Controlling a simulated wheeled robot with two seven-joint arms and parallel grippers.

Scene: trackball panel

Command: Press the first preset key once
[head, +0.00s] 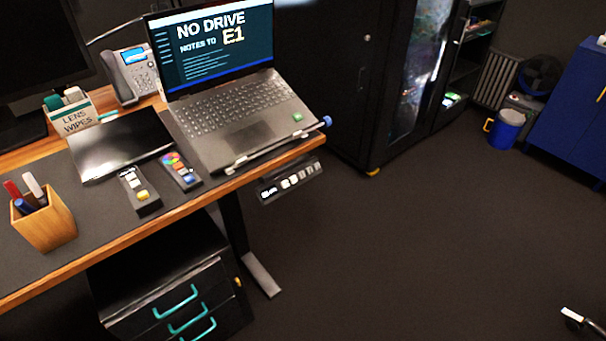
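A small black panel (291,181) hangs under the desk's front edge at its right end. It carries a row of several light keys; their markings are too small to read, so I cannot tell which one is the first preset key. Two small dark control units lie on the desk mat: one with a yellow key and pale keys (139,189), and one with a multicoloured round part and keys (180,171). Neither of my grippers is in view, and nothing touches the panel or the units.
The desk (150,221) holds an open laptop (232,110), a dark tablet (118,143), a phone (134,75), a lens wipes box (76,121) and a wooden pen cup (45,224). A drawer unit (165,280) stands below. Floor at the right is mostly clear, with a blue bin (507,130).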

